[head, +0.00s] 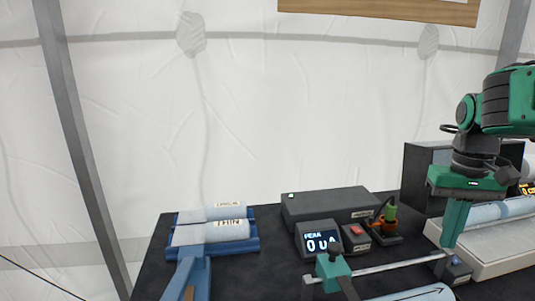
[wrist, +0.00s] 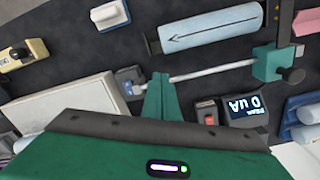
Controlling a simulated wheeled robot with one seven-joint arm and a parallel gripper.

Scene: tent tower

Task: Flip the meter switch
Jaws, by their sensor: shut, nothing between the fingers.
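The meter (head: 320,243) is a small dark box whose lit display reads "0 uA"; it also shows in the wrist view (wrist: 246,107). Beside it stands a small dark switch box with a red rocker (head: 356,233), also in the wrist view (wrist: 208,115). Which way the rocker is tipped is too small to tell. My gripper (head: 448,244) points down, shut and empty, well to the right of the switch box. In the wrist view its fingertips (wrist: 160,77) lie by the white rod, near its end block.
The white rod (head: 395,266) runs between a green clamp (head: 333,265) and a small block with a blue patch (head: 457,270). A pale blue cylinder (wrist: 212,27) lies alongside. A green-and-orange plug (head: 388,216) stands right of the switch box. A long dark case (head: 330,204) is behind.

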